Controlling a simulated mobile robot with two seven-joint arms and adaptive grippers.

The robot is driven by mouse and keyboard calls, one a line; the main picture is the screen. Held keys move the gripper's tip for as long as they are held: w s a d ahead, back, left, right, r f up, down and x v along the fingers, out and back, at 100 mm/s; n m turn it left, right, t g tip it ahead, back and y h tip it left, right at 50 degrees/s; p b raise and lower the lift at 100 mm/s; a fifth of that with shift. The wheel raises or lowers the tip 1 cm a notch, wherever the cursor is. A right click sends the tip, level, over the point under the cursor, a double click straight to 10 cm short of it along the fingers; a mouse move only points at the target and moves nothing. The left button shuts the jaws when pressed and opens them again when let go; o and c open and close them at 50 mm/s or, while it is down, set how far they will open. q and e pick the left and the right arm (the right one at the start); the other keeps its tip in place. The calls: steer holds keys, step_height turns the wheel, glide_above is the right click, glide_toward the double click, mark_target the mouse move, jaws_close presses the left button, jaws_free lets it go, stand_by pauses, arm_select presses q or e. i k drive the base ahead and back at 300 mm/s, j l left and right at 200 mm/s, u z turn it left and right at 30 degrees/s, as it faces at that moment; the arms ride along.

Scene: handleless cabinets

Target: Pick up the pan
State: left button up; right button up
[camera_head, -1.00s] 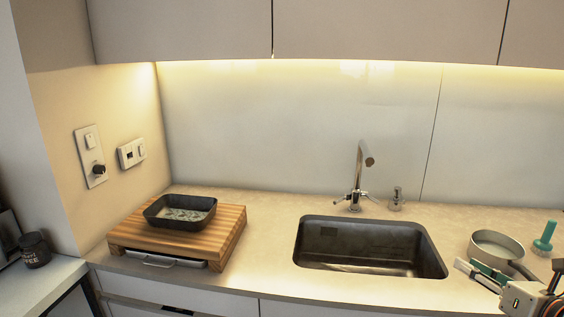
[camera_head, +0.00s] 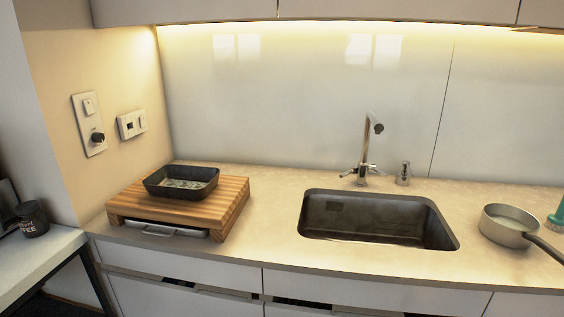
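A grey metal pan (camera_head: 506,226) with a long dark handle (camera_head: 545,248) stands on the counter at the far right, to the right of the sink. Its handle points toward the lower right and runs to the picture's edge. The pan is upright and its inside looks pale. Neither of my grippers shows in the head view now, so where they are relative to the pan cannot be seen.
A sink (camera_head: 378,220) with a tap (camera_head: 366,150) and soap dispenser (camera_head: 403,174) lies left of the pan. A wooden board (camera_head: 228,205) holds a black rectangular dish (camera_head: 181,182). A green brush (camera_head: 557,216) stands at the right edge. The counter front (camera_head: 300,262) is clear.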

mark_target(508, 226)
steer(key=z, duration=1.1)
steer(key=l+z, duration=0.15)
steer(key=l, duration=1.15)
steer(key=i+l+z, duration=0.15)
steer(key=l, duration=1.3)
steer(key=i+l+z, duration=0.1)
steer(key=i+j, duration=0.15)
